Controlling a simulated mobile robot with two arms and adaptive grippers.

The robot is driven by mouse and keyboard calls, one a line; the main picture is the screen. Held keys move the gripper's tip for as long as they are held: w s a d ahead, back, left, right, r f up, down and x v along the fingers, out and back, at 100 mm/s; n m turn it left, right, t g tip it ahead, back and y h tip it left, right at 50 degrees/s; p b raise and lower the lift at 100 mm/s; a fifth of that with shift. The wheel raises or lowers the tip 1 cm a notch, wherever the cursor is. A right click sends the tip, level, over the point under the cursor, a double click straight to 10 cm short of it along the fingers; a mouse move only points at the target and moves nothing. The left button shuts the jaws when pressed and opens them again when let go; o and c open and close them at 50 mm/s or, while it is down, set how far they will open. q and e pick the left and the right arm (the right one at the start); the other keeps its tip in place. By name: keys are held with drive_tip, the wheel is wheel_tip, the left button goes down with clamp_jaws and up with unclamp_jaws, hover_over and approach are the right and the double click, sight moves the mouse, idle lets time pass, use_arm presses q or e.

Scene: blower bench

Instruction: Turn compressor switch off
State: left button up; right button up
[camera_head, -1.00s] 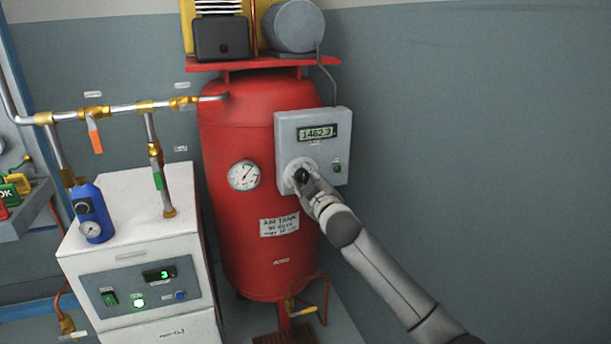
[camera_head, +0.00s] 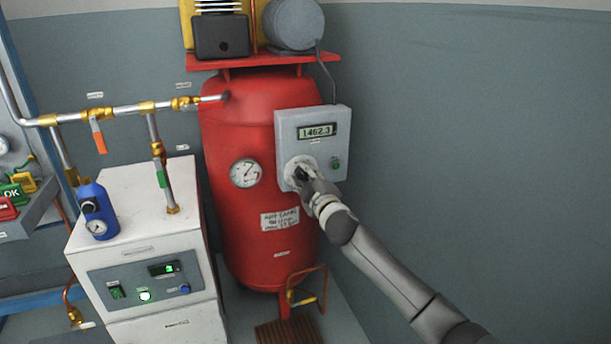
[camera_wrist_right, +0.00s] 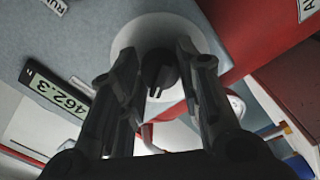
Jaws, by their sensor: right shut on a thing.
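The compressor switch is a black rotary knob (camera_head: 301,173) on a round white plate on the front of the grey control box (camera_head: 340,118). The box is on the red air tank (camera_head: 235,125). My right gripper (camera_head: 306,180) is at the knob and covers part of it in the head view. In the right wrist view, the two dark fingers of my right gripper (camera_wrist_right: 157,60) are on either side of the black knob (camera_wrist_right: 159,76), shut on it. The knob's exact setting is hard to read. My left gripper is not in view.
A white dryer unit (camera_head: 135,200) with a blue filter (camera_head: 97,210) and pipes stands left of the tank. The grey wall at right is bare.

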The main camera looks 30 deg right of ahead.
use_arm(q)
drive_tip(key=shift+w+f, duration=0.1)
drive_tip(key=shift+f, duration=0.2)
use_arm(e)
drive_tip(key=shift+f, duration=0.1)
drive_tip(key=o, duration=1)
drive_tip(key=shift+s, duration=0.15)
drive_tip(key=v, duration=1.1)
drive_tip(key=shift+s, duration=0.4)
